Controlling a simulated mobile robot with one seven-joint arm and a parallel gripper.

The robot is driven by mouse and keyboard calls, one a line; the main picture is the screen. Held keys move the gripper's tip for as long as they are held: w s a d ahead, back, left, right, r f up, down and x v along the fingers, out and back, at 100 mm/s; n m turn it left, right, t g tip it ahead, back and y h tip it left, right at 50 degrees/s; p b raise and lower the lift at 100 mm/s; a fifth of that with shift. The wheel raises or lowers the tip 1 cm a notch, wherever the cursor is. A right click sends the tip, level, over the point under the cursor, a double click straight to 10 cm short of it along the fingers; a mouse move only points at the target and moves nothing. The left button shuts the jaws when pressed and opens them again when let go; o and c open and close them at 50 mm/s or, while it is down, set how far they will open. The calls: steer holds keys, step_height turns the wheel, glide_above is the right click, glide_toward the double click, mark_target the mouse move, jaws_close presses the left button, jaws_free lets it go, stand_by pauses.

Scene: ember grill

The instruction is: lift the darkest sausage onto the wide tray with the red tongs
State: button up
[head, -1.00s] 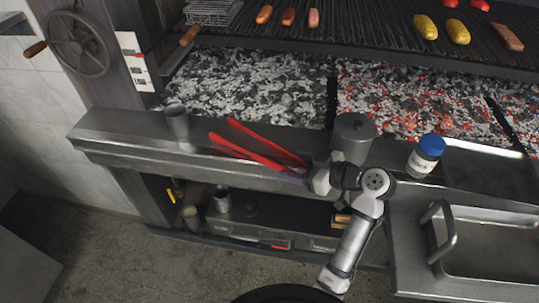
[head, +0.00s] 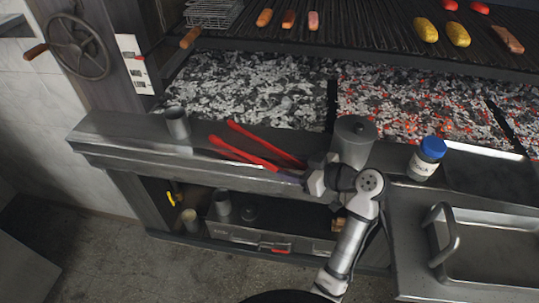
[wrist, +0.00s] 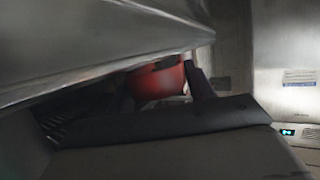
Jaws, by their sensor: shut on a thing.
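The red tongs (head: 266,143) lie along the metal front ledge, their two arms spread and pointing left. My gripper (head: 299,180) is shut on their right end, beside the lidded pot. In the wrist view a blurred red part (wrist: 158,82) of the tongs shows between my dark fingers. Three sausages lie at the back left of the grill: an orange one (head: 264,17), a browner one (head: 288,19), which looks darkest of these, and a pinkish one (head: 313,20). A metal tray with a raised handle (head: 490,275) is at lower right. A flatter tray (head: 485,175) is behind it.
A lidded pot (head: 353,143) and a blue-capped jar (head: 427,158) stand right of my gripper. A metal cup (head: 177,124) stands left of the tongs. Corn (head: 426,29) and a brownish piece (head: 507,39) are on the grill's right.

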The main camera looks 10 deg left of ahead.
step_height(320, 180, up, 10)
steer(key=p, duration=0.6)
stand_by(1.4)
